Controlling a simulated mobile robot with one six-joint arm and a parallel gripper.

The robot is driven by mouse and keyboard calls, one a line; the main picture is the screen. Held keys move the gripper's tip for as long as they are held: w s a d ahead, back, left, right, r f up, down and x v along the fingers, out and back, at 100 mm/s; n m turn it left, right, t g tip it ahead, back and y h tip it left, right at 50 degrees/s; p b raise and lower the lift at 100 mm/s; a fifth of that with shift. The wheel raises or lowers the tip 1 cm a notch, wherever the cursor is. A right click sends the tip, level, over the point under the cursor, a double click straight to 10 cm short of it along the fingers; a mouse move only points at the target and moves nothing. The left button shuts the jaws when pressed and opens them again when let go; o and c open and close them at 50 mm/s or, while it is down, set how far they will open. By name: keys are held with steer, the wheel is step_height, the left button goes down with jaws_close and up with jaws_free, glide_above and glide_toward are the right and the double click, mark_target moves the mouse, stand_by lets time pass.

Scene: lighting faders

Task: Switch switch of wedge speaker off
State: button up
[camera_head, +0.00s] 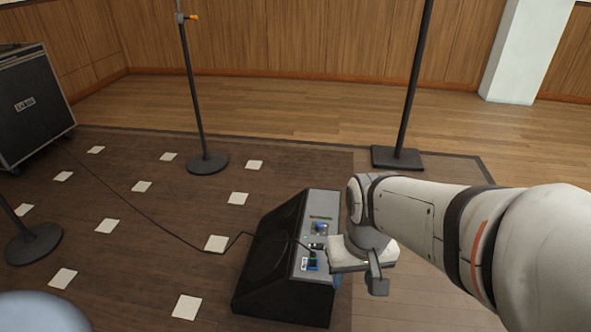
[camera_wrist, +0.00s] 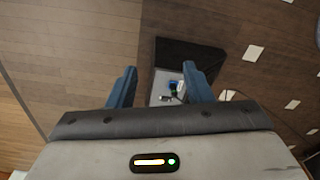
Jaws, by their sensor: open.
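The wedge speaker (camera_head: 270,262) is a black box on the floor with a grey control panel (camera_head: 323,207) on its right side.
A black cable (camera_head: 180,237) runs over the dark rug to the panel. Stands with round or square bases (camera_head: 207,163) (camera_head: 397,158) rise behind the speaker. A black amplifier (camera_head: 32,105) stands at the far left. White squares mark the rug. Wooden floor behind is clear.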

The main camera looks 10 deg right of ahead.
steer(key=shift+f, duration=0.8)
